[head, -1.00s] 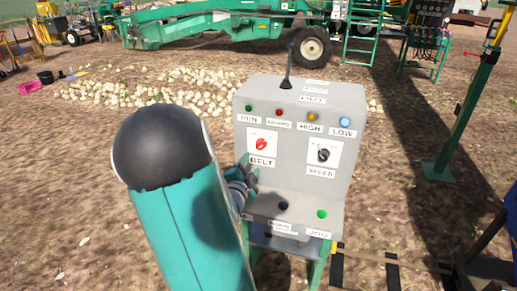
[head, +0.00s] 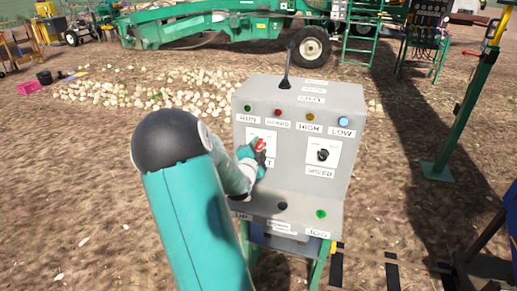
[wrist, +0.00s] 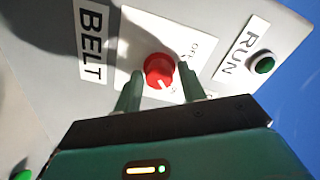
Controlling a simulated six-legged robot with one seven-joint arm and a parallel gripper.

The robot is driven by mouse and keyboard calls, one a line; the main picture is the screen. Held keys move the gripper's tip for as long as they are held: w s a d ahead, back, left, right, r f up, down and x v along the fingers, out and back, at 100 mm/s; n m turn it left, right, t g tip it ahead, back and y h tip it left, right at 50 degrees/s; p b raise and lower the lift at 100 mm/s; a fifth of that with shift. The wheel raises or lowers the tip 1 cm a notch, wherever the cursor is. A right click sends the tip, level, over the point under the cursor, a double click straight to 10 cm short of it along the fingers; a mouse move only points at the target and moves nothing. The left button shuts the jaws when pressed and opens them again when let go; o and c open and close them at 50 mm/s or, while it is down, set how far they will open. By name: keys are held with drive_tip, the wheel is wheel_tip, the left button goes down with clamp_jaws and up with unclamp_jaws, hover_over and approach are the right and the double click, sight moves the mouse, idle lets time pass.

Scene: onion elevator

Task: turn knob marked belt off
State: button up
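The red belt knob (head: 261,144) sits on a white plate (head: 255,135) on the grey control box (head: 300,190), above the BELT label. In the wrist view the red knob (wrist: 159,70) has a white pointer line towards its lower right, and the BELT label (wrist: 92,44) is to its left. My gripper (head: 256,154) is at the knob in the head view and covers part of the label. In the wrist view my gripper (wrist: 160,78) is open, one finger on each side of the knob, with gaps visible. Whether the fingers touch it is unclear.
The speed knob (head: 323,155) is to the right on the same panel. Lamps labelled RUN, HIGH and LOW line the top, with LOW (head: 346,121) lit blue. A black lever (head: 286,70) stands on top. A green button (head: 321,214) is on the lower ledge.

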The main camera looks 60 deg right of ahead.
drive_tip(key=c, duration=0.7)
drive_tip(key=shift+n, duration=0.4)
drive_tip(key=n, duration=0.3)
drive_tip(key=shift+n, duration=0.3)
drive_tip(key=n, duration=0.4)
drive_tip(key=shift+w, duration=0.1)
drive_tip(key=n, duration=0.5)
drive_tip(key=shift+n, duration=2.3)
